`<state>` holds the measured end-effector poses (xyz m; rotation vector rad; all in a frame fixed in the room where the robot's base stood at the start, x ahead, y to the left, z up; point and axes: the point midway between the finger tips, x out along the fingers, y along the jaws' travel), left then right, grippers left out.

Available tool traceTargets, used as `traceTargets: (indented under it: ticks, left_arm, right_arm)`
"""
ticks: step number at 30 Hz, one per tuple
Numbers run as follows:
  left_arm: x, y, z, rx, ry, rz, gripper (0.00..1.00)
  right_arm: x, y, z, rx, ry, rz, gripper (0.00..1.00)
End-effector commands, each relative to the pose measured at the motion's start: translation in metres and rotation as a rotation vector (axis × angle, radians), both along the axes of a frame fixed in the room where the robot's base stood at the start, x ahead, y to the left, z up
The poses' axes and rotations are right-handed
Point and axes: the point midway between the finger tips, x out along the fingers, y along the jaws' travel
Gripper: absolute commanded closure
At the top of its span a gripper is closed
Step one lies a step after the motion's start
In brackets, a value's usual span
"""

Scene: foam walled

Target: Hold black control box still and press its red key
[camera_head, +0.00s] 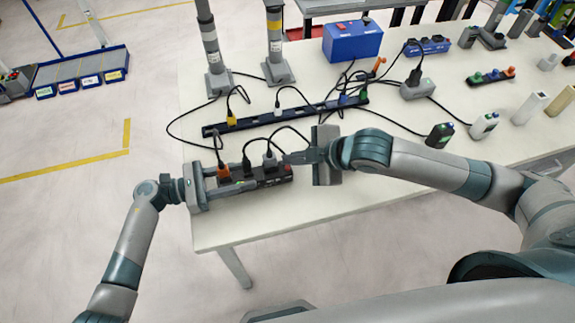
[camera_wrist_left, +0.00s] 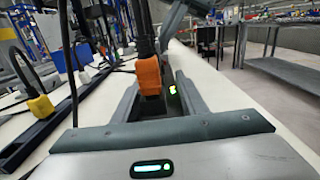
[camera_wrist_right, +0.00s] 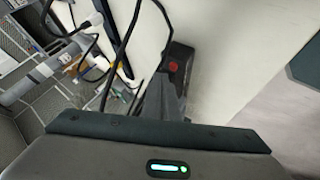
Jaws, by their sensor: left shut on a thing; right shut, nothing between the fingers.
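The black control box (camera_head: 272,181) is a long strip near the front edge of the pale table, with an orange plug (camera_head: 223,173) and black and grey plugs standing in it. Its red key (camera_wrist_right: 172,67) shows on its dark end in the right wrist view, just past my right fingertips. My left gripper (camera_head: 236,186) is shut around the box's left part; in the left wrist view its fingers (camera_wrist_left: 158,100) flank the box by the orange plug. My right gripper (camera_head: 288,157) is shut and empty, its tips above the box's right end. I cannot tell whether they touch the key.
A longer black strip (camera_head: 300,117) with cables lies behind the box. A blue box (camera_head: 352,40), two grey posts and several small devices stand farther back and right. Loose black cables cross the table. Bare tabletop lies in front of the right arm.

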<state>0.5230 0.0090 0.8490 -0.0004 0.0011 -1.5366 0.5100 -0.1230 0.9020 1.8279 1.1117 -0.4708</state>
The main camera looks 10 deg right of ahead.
Motion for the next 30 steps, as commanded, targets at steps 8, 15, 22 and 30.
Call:
traceTargets:
  ticks: [8,15,22,30]
  left_arm:
    - [0.000,0.000,0.000,0.000,0.000,0.000,0.89]
    - [0.000,0.000,0.000,0.000,0.000,0.000,0.89]
    - [0.000,0.000,0.000,0.000,0.000,0.000,0.89]
    - [0.000,0.000,0.000,0.000,0.000,0.000,0.89]
  right_arm:
    - [0.000,0.000,0.000,0.000,0.000,0.000,1.00]
    - [0.000,0.000,0.007,0.000,-0.001,0.000,1.00]
    - [0.000,0.000,0.026,0.000,-0.002,0.001,1.00]
    - [0.000,0.000,0.046,0.000,-0.002,0.001,1.00]
